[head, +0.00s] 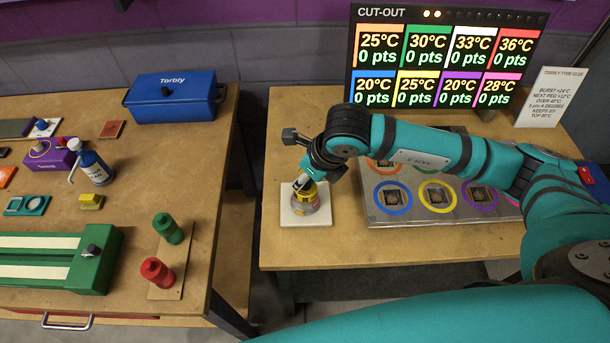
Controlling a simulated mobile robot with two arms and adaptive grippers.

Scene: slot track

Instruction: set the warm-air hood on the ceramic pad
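The warm-air hood (307,207), a small round yellow and grey piece, is at the white square ceramic pad (292,218) on the right-hand table. It looks upright and appears to rest on the pad, though a small gap cannot be ruled out. My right gripper (303,184) reaches in from the right and points down at the top of the hood. Its fingertips are at the hood's top. The wrist and the small size hide whether they are closed on it. My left gripper is out of view.
A metal plate with coloured rings (437,196) lies right of the pad, under my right arm. Behind stand a lit score board (440,62) and a paper sign (551,97). The left table (125,200) holds a blue box, bottle and green track; a gap separates the tables.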

